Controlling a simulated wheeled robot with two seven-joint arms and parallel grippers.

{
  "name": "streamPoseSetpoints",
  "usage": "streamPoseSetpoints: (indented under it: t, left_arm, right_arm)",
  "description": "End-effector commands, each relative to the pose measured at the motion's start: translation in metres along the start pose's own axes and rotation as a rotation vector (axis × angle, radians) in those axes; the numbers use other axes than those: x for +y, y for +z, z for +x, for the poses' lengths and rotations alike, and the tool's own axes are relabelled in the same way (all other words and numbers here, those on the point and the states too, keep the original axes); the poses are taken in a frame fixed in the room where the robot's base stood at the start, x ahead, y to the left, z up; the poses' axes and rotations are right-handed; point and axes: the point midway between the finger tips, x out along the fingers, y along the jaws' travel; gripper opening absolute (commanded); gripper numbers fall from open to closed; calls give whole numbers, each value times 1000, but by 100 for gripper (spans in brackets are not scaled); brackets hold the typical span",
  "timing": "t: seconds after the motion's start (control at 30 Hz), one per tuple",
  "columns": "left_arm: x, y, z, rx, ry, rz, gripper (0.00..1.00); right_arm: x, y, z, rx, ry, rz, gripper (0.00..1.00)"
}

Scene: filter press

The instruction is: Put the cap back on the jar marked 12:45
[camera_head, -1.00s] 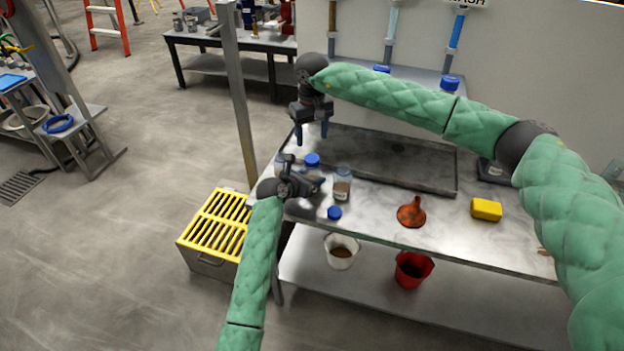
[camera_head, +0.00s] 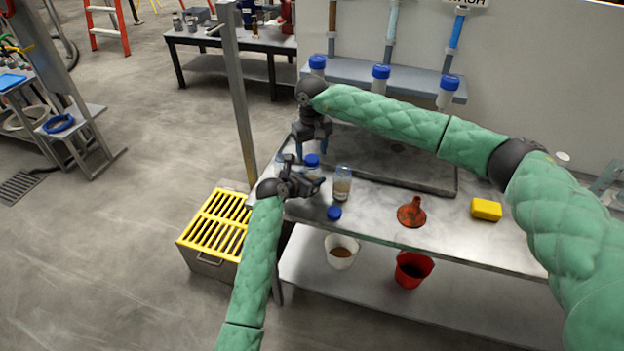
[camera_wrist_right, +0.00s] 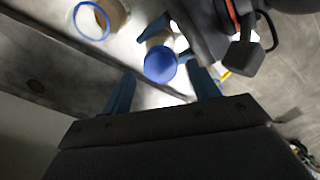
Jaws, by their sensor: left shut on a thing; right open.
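A jar with a blue cap (camera_head: 312,160) stands on the near left of the metal bench. My left gripper (camera_head: 316,184) is shut around its body, low down. My right gripper (camera_head: 311,146) is open and points down just above the cap. In the right wrist view the blue cap (camera_wrist_right: 160,65) lies between the spread fingers of my right gripper (camera_wrist_right: 163,92), not gripped. An uncapped jar (camera_head: 342,185) with brown contents stands to the right; its open rim shows in the right wrist view (camera_wrist_right: 92,20). A loose blue cap (camera_head: 334,213) lies near the bench's front edge. The jar labels are unreadable.
A pale jar (camera_head: 280,160) stands partly hidden at the left. Behind is a dark sunken tray (camera_head: 430,182). An orange funnel (camera_head: 411,213) and yellow sponge (camera_head: 486,209) lie to the right. Buckets (camera_head: 341,252) are below.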

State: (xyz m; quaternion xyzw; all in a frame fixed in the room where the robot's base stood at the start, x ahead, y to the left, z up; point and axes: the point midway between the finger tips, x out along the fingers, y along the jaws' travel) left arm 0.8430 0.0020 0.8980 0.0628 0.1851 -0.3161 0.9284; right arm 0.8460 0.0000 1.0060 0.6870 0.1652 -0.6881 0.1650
Motion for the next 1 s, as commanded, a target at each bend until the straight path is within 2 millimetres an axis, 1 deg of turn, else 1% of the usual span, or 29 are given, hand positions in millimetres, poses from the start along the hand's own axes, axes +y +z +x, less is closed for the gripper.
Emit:
streamPoseSetpoints:
  t: [0.03,0.2,0.47,0.5,0.57,0.7,0.73,0.9,1.0]
  left_arm:
    - [0,0,0,0,0,0,0]
    - [0,0,0,0,0,0,0]
    - [0,0,0,0,0,0,0]
    - [0,0,0,0,0,0,0]
    - [0,0,0,0,0,0,0]
    - [0,0,0,0,0,0,0]
    - [0,0,0,0,0,0,0]
    - [0,0,0,0,0,0,0]
    - [0,0,0,0,0,0,0]
  right_arm:
    - [0,0,7,-2,0,0,60]
    - [0,0,18,0,0,1,60]
    - [0,0,20,0,0,0,60]
    - [0,0,20,0,0,0,56]
    - [0,0,20,0,0,0,45]
    - [0,0,20,0,0,0,17]
    - [0,0,20,0,0,0,15]
    - [0,0,20,1,1,11,15]
    - [0,0,20,1,1,75,15]
